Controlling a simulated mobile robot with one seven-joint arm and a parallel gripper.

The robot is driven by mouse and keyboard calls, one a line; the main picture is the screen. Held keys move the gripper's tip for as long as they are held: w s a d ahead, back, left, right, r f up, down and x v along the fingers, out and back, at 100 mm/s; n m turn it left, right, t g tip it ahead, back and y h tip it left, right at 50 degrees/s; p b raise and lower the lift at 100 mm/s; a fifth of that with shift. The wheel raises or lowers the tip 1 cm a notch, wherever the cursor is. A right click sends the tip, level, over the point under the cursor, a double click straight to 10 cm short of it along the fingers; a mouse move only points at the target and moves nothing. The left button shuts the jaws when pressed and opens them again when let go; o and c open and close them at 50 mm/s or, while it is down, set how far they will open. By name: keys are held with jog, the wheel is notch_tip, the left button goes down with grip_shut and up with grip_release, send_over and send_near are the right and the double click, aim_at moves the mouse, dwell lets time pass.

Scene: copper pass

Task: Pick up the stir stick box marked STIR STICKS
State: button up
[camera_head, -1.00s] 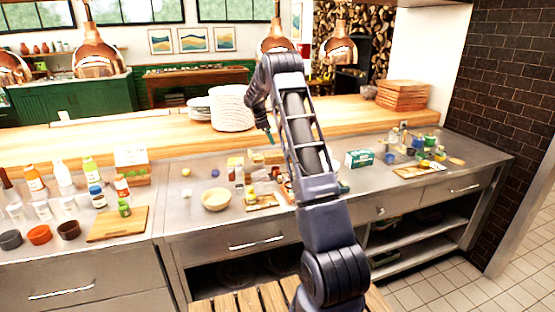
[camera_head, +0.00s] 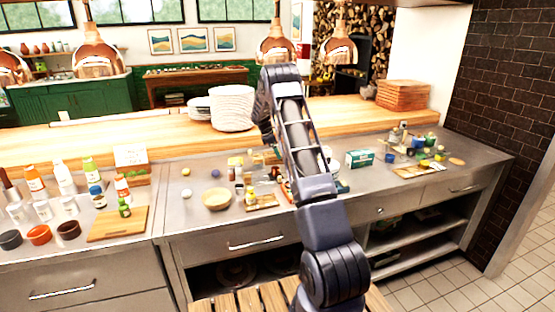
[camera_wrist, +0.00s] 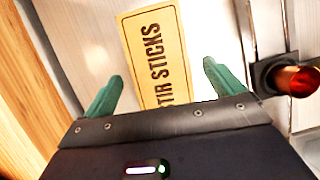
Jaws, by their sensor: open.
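The stir stick box (camera_wrist: 157,50) shows in the wrist view as a tan rectangular face with dark letters reading STIR STICKS. It lies between and beyond the two green fingertips of my gripper (camera_wrist: 163,70), which is open and empty. The lower end of the box face is hidden by the gripper body, so the first letter is cut off. In the head view my arm reaches over the steel counter, with my gripper low among the small items and mostly hidden behind the arm. I cannot make out the box there.
In the wrist view a copper-red round item with a dark collar (camera_wrist: 297,80) is close to the right finger. In the head view a bowl (camera_head: 217,199) is left of my arm and a green-white box (camera_head: 359,159) right. A plate stack (camera_head: 232,107) stands on the wooden ledge behind.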

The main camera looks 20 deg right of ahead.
jog(key=shift+x, duration=1.4)
jog(key=c, duration=1.1)
